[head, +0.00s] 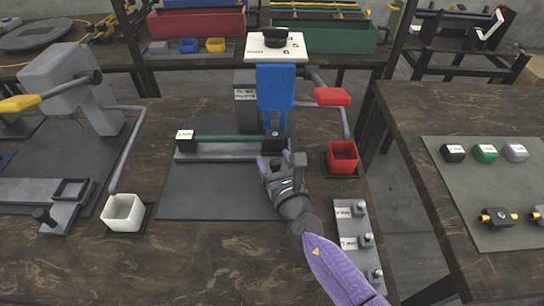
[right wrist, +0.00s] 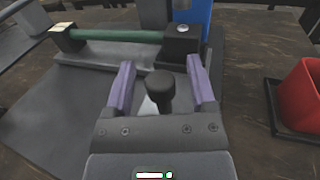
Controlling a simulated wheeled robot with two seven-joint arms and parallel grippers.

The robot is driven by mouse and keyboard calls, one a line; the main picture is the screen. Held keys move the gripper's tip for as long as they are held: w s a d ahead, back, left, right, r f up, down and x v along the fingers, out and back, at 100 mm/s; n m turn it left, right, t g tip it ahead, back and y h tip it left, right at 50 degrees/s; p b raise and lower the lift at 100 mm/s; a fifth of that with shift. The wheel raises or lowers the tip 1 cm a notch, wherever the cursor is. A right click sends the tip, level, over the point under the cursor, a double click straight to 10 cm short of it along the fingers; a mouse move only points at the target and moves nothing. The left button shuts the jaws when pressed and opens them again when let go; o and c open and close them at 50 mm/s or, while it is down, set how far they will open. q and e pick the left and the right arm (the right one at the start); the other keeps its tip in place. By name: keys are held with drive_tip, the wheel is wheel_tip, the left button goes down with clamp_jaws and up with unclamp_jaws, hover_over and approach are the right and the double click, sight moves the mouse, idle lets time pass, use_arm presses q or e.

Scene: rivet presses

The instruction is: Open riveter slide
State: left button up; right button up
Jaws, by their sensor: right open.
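The blue riveter (head: 275,88) with a red lever handle (head: 332,97) stands at the middle of the table. In front of it is its grey slide (head: 205,156), carrying a green rod (head: 225,139) with a black block at the right end. The rod also shows in the right wrist view (right wrist: 118,35). My right gripper (head: 277,162) is at the slide's right end. In the right wrist view its purple fingers (right wrist: 162,88) are open on either side of a black knob (right wrist: 160,86), with gaps on both sides. My left gripper is not in view.
A red bin (head: 342,158) stands right of the riveter. A grey strip with several small labelled parts (head: 350,224) lies in front of it. A white bin (head: 123,213) and a second riveter (head: 75,85) are at the left. The mat (head: 190,206) before the slide is clear.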

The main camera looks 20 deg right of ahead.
drive_tip(key=shift+w, duration=0.8)
clamp_jaws()
idle(0.9)
